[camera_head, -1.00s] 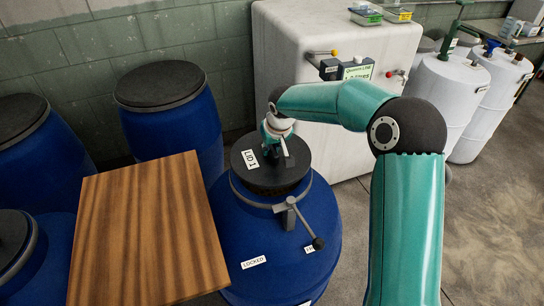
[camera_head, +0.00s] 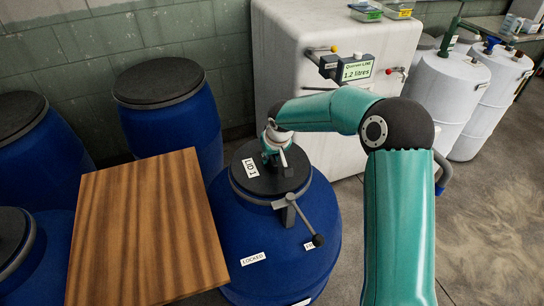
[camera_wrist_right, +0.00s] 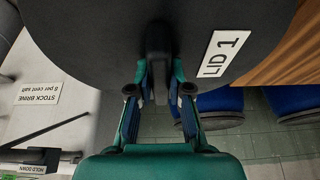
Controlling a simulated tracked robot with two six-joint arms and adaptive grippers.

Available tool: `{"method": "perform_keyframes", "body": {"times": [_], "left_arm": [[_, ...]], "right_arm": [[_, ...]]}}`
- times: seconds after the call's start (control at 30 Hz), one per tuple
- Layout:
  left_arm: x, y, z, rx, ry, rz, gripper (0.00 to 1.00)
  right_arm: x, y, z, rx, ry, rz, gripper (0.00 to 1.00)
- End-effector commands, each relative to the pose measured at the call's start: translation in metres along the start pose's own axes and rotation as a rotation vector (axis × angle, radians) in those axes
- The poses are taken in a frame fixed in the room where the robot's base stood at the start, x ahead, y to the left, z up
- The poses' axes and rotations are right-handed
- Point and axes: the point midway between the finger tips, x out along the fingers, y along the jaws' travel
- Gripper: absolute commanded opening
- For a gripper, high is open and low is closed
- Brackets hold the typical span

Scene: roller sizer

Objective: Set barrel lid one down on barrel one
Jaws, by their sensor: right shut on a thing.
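Barrel lid one (camera_head: 262,183) is a dark round disc with a white "LID 1" label. It is level over the mouth of barrel one (camera_head: 235,225), a blue drum, and looks to rest within its rim; the far side is hidden by my arm. My right gripper (camera_head: 280,158) is shut on the lid's upright handle. In the right wrist view the gripper (camera_wrist_right: 158,90) has its fingers either side of the dark handle (camera_wrist_right: 158,50), above the lid (camera_wrist_right: 90,40). My left gripper is not in view.
A clamp lever (camera_head: 304,222) sticks out from barrel one's front rim, near "LOCKED" and a partly hidden label. A wooden board (camera_head: 145,230) lies left. Other blue barrels (camera_head: 170,125) stand behind and left. A white tank (camera_head: 285,80) with a "1.2 litres" display (camera_head: 357,70) stands behind.

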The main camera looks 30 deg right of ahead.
Motion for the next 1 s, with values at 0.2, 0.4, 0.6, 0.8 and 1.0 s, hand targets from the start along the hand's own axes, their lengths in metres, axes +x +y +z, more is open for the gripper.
{"method": "perform_keyframes", "body": {"times": [0.2, 0.4, 0.6, 0.8, 1.0], "left_arm": [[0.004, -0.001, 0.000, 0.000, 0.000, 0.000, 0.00], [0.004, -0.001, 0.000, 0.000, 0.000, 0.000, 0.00], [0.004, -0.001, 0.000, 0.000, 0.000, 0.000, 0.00], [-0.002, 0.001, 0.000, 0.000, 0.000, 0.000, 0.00], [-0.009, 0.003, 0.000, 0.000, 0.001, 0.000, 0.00]], "right_arm": [[0.002, 0.000, 0.000, 0.000, 0.003, 0.000, 0.00], [0.003, 0.000, 0.001, 0.000, 0.000, 0.000, 0.43], [0.003, 0.000, 0.001, 0.000, 0.000, 0.000, 0.43], [-0.002, 0.000, -0.001, 0.000, 0.000, 0.000, 0.43], [-0.019, 0.001, -0.004, 0.001, 0.005, 0.001, 0.43]]}}
